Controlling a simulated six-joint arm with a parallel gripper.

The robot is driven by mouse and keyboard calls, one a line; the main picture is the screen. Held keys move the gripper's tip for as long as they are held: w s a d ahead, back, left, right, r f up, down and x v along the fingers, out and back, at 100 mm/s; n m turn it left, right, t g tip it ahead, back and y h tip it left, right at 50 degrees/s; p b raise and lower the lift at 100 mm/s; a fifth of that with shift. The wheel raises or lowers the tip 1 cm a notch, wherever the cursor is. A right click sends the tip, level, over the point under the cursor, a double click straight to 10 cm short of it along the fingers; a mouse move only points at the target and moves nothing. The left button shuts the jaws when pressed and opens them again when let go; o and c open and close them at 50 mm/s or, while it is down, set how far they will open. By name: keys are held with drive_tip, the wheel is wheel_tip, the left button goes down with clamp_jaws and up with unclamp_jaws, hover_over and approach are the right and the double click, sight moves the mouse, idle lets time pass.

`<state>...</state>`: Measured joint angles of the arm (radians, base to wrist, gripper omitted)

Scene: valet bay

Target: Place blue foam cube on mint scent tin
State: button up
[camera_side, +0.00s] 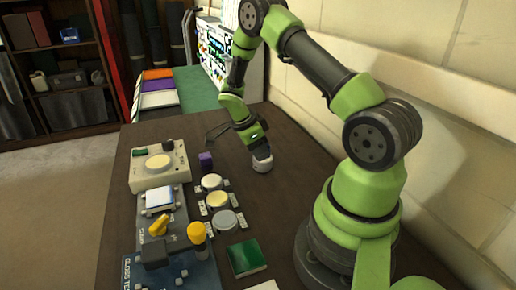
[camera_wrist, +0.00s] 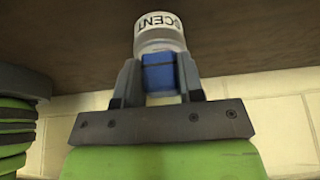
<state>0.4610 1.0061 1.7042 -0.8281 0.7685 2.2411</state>
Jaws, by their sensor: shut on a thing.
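My gripper (camera_wrist: 157,82) is shut on the blue foam cube (camera_wrist: 158,73), which sits between the two fingers in the wrist view. Just beyond the cube is a pale round tin (camera_wrist: 160,34) with SCENT lettering on its side. The cube lines up with the tin's grey end; I cannot tell whether they touch. In the side view my gripper (camera_side: 258,144) points down over this tin (camera_side: 263,163), which stands on the brown table. The fingers hide the cube there. The tin looks whitish grey, so its mint colour is not clear.
Left of my gripper are a purple cube (camera_side: 206,162) and three round pale-topped tins (camera_side: 212,182) in a row with small cards. Further left stand a cream box with a dial (camera_side: 160,166) and other devices. A green booklet (camera_side: 246,258) lies in front. A wall (camera_side: 310,125) runs along the right.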

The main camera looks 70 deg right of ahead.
drive_tip(key=shift+f, duration=0.15)
drive_tip(key=o, duration=0.9)
drive_tip(key=v, duration=1.2)
drive_tip(key=s+a+r+n+t+y, duration=0.1)
drive_tip(key=s+a+r+n+t, duration=0.1)
drive_tip(key=a+r+n, duration=0.35)
drive_tip(key=s+a+r+n+t+y, duration=0.1)
drive_tip(key=s+a+r+n+t, duration=0.1)
drive_tip(key=a+r+n+t, duration=0.3)
drive_tip(key=s+a+r+n+t+y, duration=0.3)
drive_tip(key=s+a+r+n, duration=0.2)
drive_tip(key=s+a+n, duration=0.3)
drive_tip(key=shift+s+a+r+n, duration=0.35)
drive_tip(key=shift+s+n, duration=1)
drive_tip(key=shift+n, duration=0.9)
